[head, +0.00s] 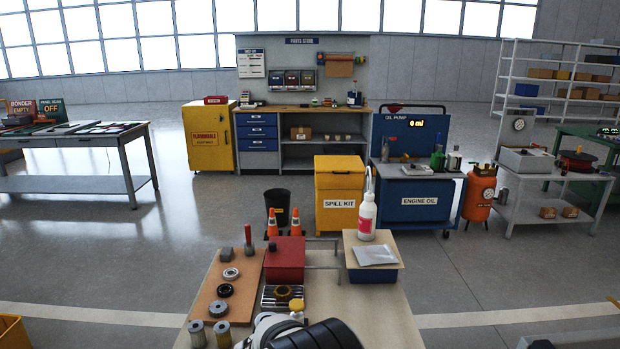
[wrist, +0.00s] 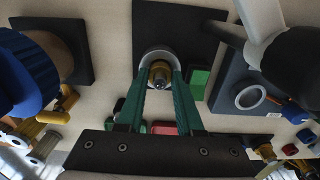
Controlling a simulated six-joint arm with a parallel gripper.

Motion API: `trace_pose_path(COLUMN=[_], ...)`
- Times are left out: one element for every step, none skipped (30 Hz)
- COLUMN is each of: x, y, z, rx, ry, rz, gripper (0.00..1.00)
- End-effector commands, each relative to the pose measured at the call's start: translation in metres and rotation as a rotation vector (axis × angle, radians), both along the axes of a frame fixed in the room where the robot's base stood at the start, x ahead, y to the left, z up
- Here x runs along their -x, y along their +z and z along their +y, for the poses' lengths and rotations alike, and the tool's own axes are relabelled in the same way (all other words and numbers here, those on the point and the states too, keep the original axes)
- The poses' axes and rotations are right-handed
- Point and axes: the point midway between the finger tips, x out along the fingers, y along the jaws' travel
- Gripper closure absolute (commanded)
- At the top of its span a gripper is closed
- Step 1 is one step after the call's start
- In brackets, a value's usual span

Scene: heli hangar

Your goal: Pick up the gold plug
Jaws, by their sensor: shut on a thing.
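In the wrist view, my gripper (wrist: 159,82) has two green fingers that close in on a small gold plug (wrist: 158,71). The gripper is shut on it, one fingertip on each side. Behind the plug is a round grey ring or socket (wrist: 148,53) on a dark square pad (wrist: 196,22). I cannot tell whether the plug is still seated in it or clear of it. In the head view my arm fills the bottom middle, and the fingers and the held plug cannot be made out.
In the wrist view, a green block (wrist: 197,83) stands close right of the fingers, and a grey tray with a white ring (wrist: 250,97) lies further right. A blue ribbed cap (wrist: 22,72) is at left. In the head view, a red box (head: 285,262) and white bottle (head: 366,217) stand beyond my arm.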

Motion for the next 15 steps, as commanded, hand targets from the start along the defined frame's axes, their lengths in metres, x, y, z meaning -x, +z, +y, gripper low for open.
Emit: trace_pose_path(x=[-0.001, -0.001, -0.001, -0.001, 0.0, -0.001, -0.001, -0.001, -0.001, -0.001, -0.001, -0.001, -0.001, -0.001, 0.0], y=[0.005, 0.007, 0.011, 0.013, 0.016, 0.019, 0.022, 0.024, 0.027, 0.03, 0.033, 0.036, 0.039, 0.041, 0.044], z=[0.0, 0.0, 0.0, 0.0, 0.0, 0.0, 0.0, 0.0, 0.0, 0.0, 0.0, 0.0, 0.0, 0.0, 0.0], rx=[-0.001, -0.002, -0.002, -0.001, -0.001, -0.001, -0.001, -0.001, -0.001, -0.001, -0.001, -0.001, -0.001, -0.001, -0.001], ry=[-0.001, -0.001, 0.0, 0.0, 0.0, 0.001, 0.001, 0.001, 0.001, 0.001, 0.001, 0.0, 0.0, 0.0, -0.001], rz=[-0.002, -0.003, -0.003, -0.002, -0.002, -0.003, -0.003, -0.003, -0.002, -0.003, -0.003, -0.003, -0.003, -0.003, -0.002], gripper=[1.0, 1.0, 1.0, 1.0, 1.0, 1.0, 1.0, 1.0, 1.0, 1.0, 1.0, 1.0, 1.0, 1.0, 1.0])
